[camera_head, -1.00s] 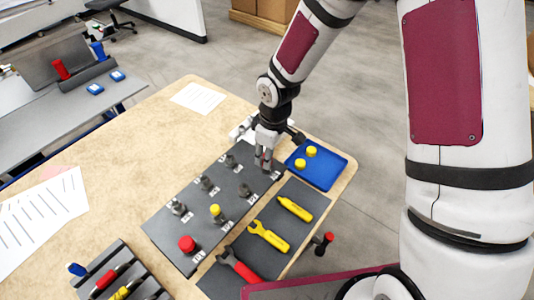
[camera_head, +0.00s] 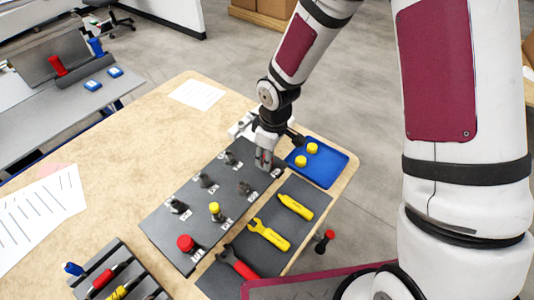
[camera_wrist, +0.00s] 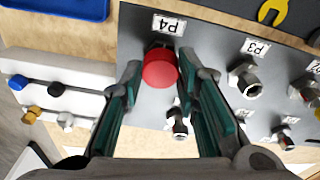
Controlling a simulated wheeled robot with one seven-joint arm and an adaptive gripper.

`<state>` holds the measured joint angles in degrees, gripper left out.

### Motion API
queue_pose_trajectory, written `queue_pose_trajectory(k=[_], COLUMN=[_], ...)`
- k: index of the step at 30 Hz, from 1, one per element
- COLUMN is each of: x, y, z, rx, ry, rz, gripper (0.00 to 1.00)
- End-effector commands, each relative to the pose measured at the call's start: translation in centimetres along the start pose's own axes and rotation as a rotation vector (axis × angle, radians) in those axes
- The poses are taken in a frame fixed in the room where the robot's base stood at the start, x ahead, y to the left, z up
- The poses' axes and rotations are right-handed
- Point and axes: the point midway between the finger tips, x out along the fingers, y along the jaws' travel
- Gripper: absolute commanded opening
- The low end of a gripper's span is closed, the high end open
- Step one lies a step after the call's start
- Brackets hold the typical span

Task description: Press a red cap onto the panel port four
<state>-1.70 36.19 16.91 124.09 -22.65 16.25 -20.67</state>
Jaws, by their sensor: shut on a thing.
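My gripper (camera_head: 264,160) is over the far right corner of the dark panel (camera_head: 163,224), pointing down. In the wrist view it (camera_wrist: 162,72) is shut on a red cap (camera_wrist: 160,69), with a finger on each side. The cap sits right beside the P4 label (camera_wrist: 169,24) and covers port four, so I cannot tell how far down it is on the port. Another red cap (camera_head: 186,243) is on the panel's near port, and a yellow cap (camera_head: 215,208) is on the port beyond it.
A blue tray (camera_head: 334,176) with yellow caps stands right of my gripper. A grey mat with a yellow wrench (camera_head: 269,236) and other tools lies along the panel's right side. Bare metal ports, including port three (camera_wrist: 246,86), stand nearby. A white rack (camera_wrist: 60,90) is close beside the panel.

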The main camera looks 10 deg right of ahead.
Motion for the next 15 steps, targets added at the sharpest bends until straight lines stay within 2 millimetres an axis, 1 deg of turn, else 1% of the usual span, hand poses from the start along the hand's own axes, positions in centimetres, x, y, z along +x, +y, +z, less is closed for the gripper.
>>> queue_pose_trajectory(k=[1, 2, 3, 12, 15], x=[0.12, 0.10, 0.09, 0.04, -0.40], y=[-0.03, -0.04, -0.04, -0.04, 0.00], z=[0.07, 0.07, 0.07, 0.06, 0.03], rx=[0.000, 0.000, 0.000, 0.000, 0.001], ry=[-0.002, -0.002, -0.002, -0.001, -0.001], rz=[-0.001, -0.001, -0.001, -0.001, -0.001], gripper=[0.36, 0.42, 0.51, 0.52, 0.52])
